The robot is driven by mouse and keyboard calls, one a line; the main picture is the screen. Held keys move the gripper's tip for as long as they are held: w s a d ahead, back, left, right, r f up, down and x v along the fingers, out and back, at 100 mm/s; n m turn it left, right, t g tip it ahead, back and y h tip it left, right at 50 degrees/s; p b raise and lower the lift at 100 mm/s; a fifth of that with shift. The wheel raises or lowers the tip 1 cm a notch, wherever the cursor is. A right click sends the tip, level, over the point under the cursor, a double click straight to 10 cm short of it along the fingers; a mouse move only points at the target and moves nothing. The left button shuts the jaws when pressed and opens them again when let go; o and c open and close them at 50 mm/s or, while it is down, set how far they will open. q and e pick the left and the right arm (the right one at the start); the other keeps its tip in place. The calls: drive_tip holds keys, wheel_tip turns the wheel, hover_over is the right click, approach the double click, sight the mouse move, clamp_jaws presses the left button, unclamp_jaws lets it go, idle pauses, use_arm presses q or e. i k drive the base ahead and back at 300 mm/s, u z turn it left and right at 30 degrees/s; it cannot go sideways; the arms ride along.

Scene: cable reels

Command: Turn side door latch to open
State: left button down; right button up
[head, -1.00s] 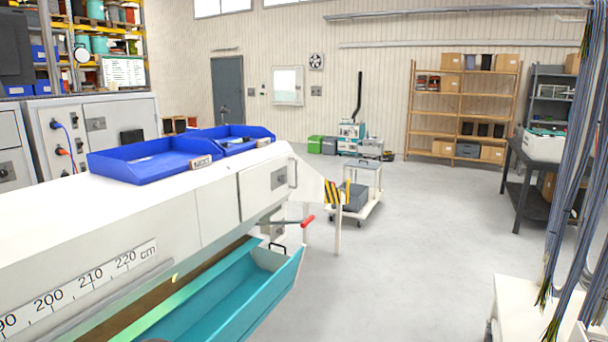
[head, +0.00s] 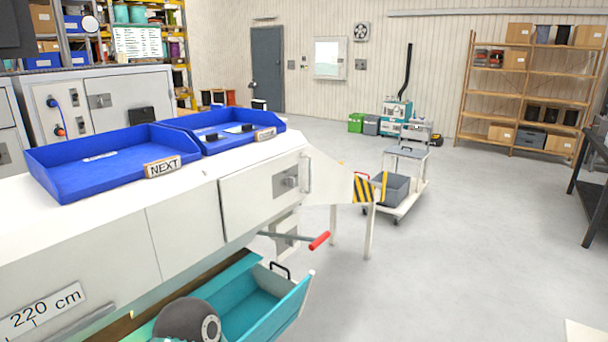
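The side door (head: 246,197) is a white panel at the right end of the long white bench's side. It looks closed, flush with the panels beside it. Its latch (head: 286,181) is a grey metal plate near the door's right edge; the exact turn of its knob is too small to tell. A grey bar handle (head: 307,173) stands upright just right of the latch.
A red-ended lever (head: 319,241) sticks out below the door, above a teal trough (head: 255,307). Blue trays (head: 100,165) lie on the bench top. A white cart (head: 405,192) with a grey bin stands beyond the striped bench end.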

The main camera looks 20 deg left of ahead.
sight(290, 181)
drive_tip(key=i, duration=0.55)
drive_tip(key=z, duration=0.55)
drive_tip(key=i, duration=1.75)
drive_tip(key=u, duration=1.6)
drive_tip(key=i, duration=0.3)
drive_tip(key=u, duration=2.15)
